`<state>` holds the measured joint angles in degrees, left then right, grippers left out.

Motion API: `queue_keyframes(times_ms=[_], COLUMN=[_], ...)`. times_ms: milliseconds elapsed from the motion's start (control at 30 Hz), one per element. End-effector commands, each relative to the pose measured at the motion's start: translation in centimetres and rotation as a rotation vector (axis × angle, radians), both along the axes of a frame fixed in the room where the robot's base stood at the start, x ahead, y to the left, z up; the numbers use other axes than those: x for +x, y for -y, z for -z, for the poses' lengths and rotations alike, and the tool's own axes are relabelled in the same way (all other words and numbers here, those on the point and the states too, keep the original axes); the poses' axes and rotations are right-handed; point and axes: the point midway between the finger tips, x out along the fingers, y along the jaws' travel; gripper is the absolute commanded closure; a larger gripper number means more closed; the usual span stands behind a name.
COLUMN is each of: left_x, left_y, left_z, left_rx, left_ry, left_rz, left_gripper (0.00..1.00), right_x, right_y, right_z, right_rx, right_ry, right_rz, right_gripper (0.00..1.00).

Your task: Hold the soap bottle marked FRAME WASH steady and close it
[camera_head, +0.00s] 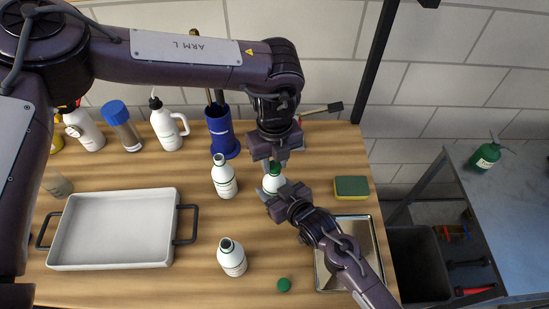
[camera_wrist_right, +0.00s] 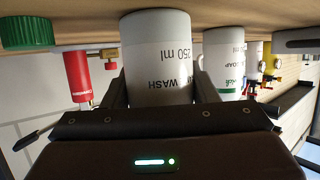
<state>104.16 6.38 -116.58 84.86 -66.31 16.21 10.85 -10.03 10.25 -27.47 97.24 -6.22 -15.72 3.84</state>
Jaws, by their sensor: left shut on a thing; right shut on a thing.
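The white FRAME WASH bottle (camera_head: 272,184) stands upright on the wooden table. In the right wrist view the bottle (camera_wrist_right: 157,60) fills the middle, with "WASH" and "250 ml" on its side. My right gripper (camera_head: 284,196) is shut on its body from the front right; its fingers flank the bottle in the right wrist view (camera_wrist_right: 160,95). My left gripper (camera_head: 275,161) points down from above, shut on a green cap (camera_head: 274,170) at the bottle's top. The fingers partly hide the cap, and I cannot tell whether it is seated on the neck.
Two open white bottles stand left (camera_head: 223,178) and in front (camera_head: 232,260). Another green cap (camera_head: 284,285) lies near the front. A white tray (camera_head: 110,230) is at left, a metal tray (camera_head: 375,225) and a sponge (camera_head: 351,187) at right. A blue holder (camera_head: 221,135) stands behind.

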Motion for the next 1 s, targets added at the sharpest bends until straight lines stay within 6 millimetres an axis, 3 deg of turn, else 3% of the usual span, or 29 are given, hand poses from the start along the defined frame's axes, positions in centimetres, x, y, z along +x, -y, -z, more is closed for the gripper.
queue_keyframes(times_ms=[33,67,267,1000], left_x=[-0.01,-0.01,0.00,0.19], left_y=[0.02,0.03,-0.01,-0.20], left_z=[0.12,0.10,0.08,0.09], left_rx=[0.000,0.000,0.000,0.003], left_ry=[-0.001,0.000,0.000,0.000], left_rz=[0.000,0.000,0.145,1.813], left_gripper=[0.93,0.93,0.93,0.93], right_x=[0.00,0.00,0.00,-0.01], right_y=[-0.01,-0.01,-0.01,0.01], right_z=[-0.03,-0.03,-0.03,0.00], right_rx=[0.001,0.001,0.001,0.000], right_ry=[0.001,0.001,0.001,0.000], right_rz=[0.000,0.000,0.000,0.000], right_gripper=[0.88,1.00,1.00,1.00])
